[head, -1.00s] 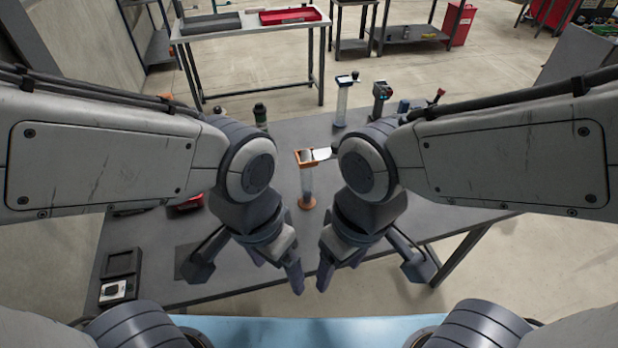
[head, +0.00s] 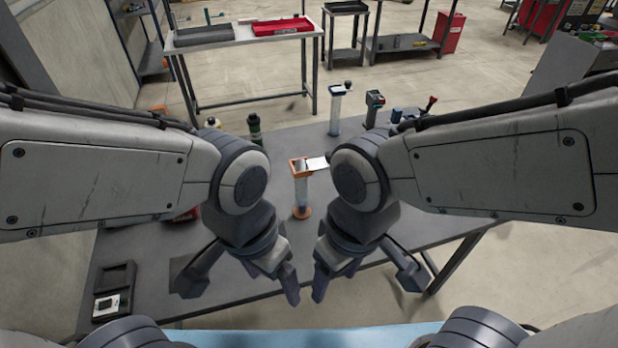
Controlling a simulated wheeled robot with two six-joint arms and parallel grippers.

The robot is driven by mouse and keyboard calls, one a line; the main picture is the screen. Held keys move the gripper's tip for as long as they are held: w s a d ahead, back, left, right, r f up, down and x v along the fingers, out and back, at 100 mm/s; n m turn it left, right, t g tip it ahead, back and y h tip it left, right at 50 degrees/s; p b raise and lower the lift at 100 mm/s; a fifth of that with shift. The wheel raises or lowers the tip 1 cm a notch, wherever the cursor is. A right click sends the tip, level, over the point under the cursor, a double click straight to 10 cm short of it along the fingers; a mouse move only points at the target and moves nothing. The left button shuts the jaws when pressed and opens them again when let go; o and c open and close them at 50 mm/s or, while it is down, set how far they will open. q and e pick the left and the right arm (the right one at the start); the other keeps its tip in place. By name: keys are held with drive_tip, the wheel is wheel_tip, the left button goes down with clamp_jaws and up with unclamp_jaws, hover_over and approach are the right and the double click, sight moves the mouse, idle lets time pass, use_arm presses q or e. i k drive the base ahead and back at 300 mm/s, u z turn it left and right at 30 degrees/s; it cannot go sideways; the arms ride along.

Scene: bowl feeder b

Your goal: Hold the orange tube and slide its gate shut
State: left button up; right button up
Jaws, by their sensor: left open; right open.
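The orange tube (head: 300,191) stands upright on the grey table, with an orange collar at the top, a clear body and an orange foot. Its gate (head: 317,163), a pale plate, sticks out to the right of the collar, so it is pulled out. The plate's right end is close to my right arm and may be partly hidden by it. My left gripper (head: 288,285) is open and empty, in front of the tube near the table's front edge. My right gripper (head: 325,282) is open and empty, just right of it. Both are apart from the tube.
A dark green bottle (head: 255,128) is at the back left, a dark device (head: 373,105) at the back right. A black tray (head: 115,286) lies front left. A red item is mostly hidden behind my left arm.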

sight(322, 164)
drive_tip(key=u, duration=0.55)
drive_tip(key=k, duration=1.3)
drive_tip(key=z, duration=0.05)
drive_tip(key=i, duration=0.45)
drive_tip(key=z, duration=0.85)
drive_tip(key=i, duration=1.4)
drive_tip(key=u, duration=0.6)
